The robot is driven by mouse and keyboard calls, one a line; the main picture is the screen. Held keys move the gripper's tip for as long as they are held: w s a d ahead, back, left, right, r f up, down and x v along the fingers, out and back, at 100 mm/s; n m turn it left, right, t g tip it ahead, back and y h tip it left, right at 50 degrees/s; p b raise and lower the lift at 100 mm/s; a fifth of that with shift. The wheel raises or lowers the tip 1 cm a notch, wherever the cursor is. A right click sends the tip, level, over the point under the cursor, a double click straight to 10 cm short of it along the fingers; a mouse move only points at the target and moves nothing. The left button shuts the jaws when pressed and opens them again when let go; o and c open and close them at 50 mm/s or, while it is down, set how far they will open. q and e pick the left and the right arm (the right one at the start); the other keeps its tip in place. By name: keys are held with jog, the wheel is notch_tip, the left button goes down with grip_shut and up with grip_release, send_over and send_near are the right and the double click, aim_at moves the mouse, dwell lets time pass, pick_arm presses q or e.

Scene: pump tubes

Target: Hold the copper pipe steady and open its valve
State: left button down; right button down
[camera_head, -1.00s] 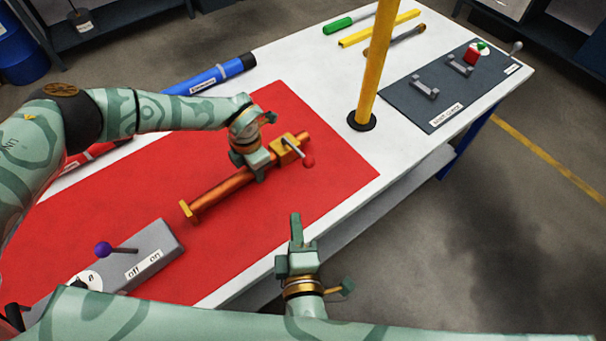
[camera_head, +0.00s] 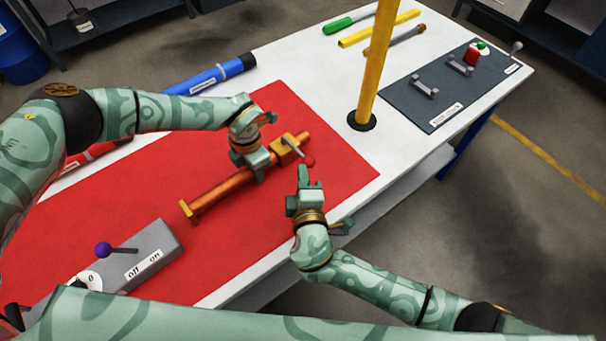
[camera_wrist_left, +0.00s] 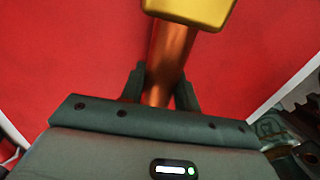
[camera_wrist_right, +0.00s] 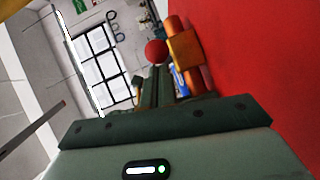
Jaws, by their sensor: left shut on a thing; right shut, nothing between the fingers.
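The copper pipe (camera_head: 223,191) lies on the red mat (camera_head: 330,165), with a yellow end at its near left and a yellow valve body (camera_head: 285,150) near its far end. The valve lever (camera_head: 296,149) is a grey rod with a red knob (camera_head: 309,162), pointing toward the near right. My left gripper (camera_head: 262,170) is shut on the pipe just beside the valve body; the left wrist view shows the pipe (camera_wrist_left: 168,65) between the fingers. My right gripper (camera_head: 304,176) is shut and empty, its fingertips close to the red knob. In the right wrist view the knob (camera_wrist_right: 155,51) shows just beyond the fingertips; contact cannot be told.
A grey box with a purple-knobbed lever (camera_head: 118,249) marked off and on sits at the near left. A yellow post (camera_head: 375,70) rises from the table right of the mat. A dark panel with brackets (camera_head: 430,110) and loose tools lie farther back.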

dwell(0.4)
jog(key=shift+w+d+n+y, duration=0.35)
jog(key=shift+d+n+y, duration=0.2)
jog(key=shift+y, duration=0.15)
jog(key=w+d+n+g+y, duration=0.1)
jog(key=w+d+n+y, duration=0.1)
jog(key=w+d+n+g+y, duration=0.1)
jog(key=w+d+y, duration=0.1)
jog(key=shift+w+d+n+g+y, duration=0.25)
jog(key=shift+w+n+g+y, duration=0.05)
jog(key=shift+w+n, duration=0.05)
jog(key=w, duration=0.9)
jog(key=shift+w+d, duration=0.25)
jog(key=shift+d, duration=0.15)
jog(key=shift+w+a, duration=0.2)
jog(key=shift+w, duration=0.35)
jog(key=shift+w+a, duration=0.2)
jog(key=shift+w, duration=0.3)
jog(key=shift+f, duration=0.1)
jog(key=shift+s+d, duration=0.45)
jog(key=shift+s, duration=0.1)
jog(key=v, duration=0.3)
jog(key=d+r, duration=0.1)
jog(key=d, duration=0.8)
jog(key=shift+s+d+r, duration=0.3)
jog(key=shift+s+r, duration=0.1)
jog(key=shift+s, duration=0.05)
